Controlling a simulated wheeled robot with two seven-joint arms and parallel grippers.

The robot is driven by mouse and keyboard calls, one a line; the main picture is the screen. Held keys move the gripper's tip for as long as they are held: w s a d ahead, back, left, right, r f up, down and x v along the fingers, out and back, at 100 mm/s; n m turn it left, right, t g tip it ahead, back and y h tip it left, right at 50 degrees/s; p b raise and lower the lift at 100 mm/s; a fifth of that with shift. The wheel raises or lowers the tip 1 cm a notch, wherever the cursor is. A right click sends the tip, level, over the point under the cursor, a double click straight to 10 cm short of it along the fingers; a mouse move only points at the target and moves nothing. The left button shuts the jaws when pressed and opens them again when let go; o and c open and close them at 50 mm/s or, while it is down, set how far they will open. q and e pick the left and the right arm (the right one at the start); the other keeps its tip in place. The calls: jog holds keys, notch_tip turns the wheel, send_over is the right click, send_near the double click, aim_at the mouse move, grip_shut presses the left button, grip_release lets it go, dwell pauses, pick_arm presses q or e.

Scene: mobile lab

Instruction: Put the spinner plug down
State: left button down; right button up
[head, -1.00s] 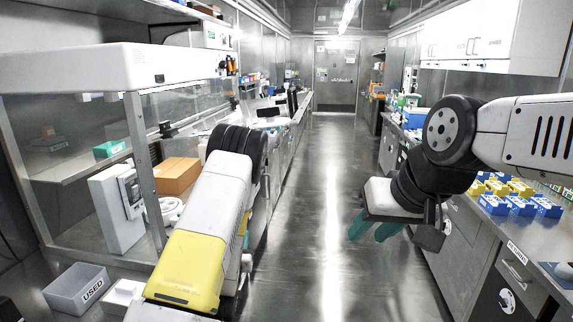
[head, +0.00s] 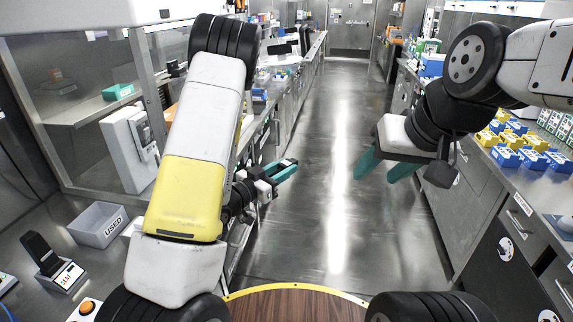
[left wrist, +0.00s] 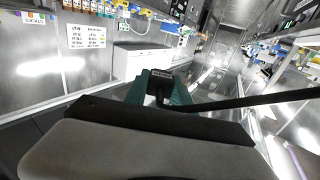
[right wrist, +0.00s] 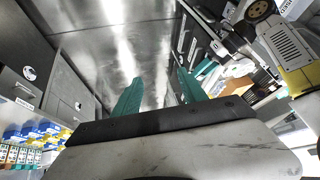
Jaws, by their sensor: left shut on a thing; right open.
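My left gripper (head: 284,172) is over the aisle beside the left bench, its teal fingers pointing right in the head view. In the left wrist view the left gripper (left wrist: 160,88) is shut on the spinner plug (left wrist: 160,73), a small dark block. A dark cable (left wrist: 235,103) runs from the plug towards the right edge. The fingers hide part of the plug, and it cannot be made out clearly in the head view. My right gripper (head: 393,166) is open and empty over the aisle near the right counter; its spread teal fingers show in the right wrist view (right wrist: 160,92).
On the left bench are a grey USED bin (head: 99,224), a small black device with a label (head: 52,262) and an orange button (head: 87,307). Blue and yellow boxes (head: 521,148) stand on the right counter. The aisle floor (head: 320,225) is clear.

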jog(key=w+a+f+g+y, duration=0.2)
jog(key=a+f+g+y, duration=0.1)
jog(key=a+f+g, duration=0.2)
jog(key=m+t+y, duration=0.4)
jog(key=t+y, duration=0.1)
jog(key=y, duration=0.7)
send_near(285, 167)
jog(key=w+d+f, duration=0.1)
jog(key=w+d, duration=0.1)
jog(key=x, duration=0.8)
jog(key=f+x, duration=0.1)
jog(key=x, duration=0.3)
jog(key=shift+a, duration=0.1)
